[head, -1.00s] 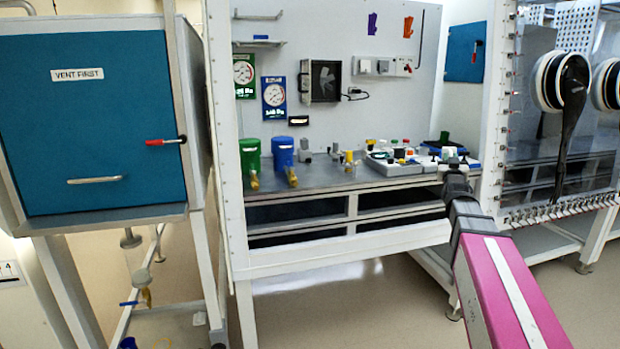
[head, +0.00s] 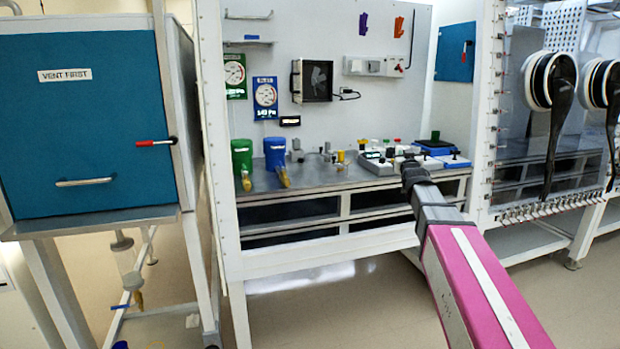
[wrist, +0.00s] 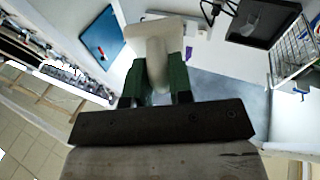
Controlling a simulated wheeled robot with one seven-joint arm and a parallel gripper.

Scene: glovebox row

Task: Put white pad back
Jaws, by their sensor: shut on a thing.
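My gripper (wrist: 157,82) has green fingers and is shut on a pale, off-white piece, which looks like the white pad (wrist: 150,32). In the wrist view the piece has a wide flat end and a rounded stem between the fingers. In the head view my gripper (head: 411,168) is over the front of the steel bench (head: 325,176), by the light-grey tray of small parts (head: 375,166). The held pad cannot be made out clearly there. My arm and gripper hide part of the tray and the bench edge.
A green canister (head: 242,158) and a blue canister (head: 275,154) stand on the bench's left. Blue trays (head: 436,147) lie right of the grey tray. A white frame post (head: 486,110) stands at the right. A black-framed box (head: 311,80) is on the back wall.

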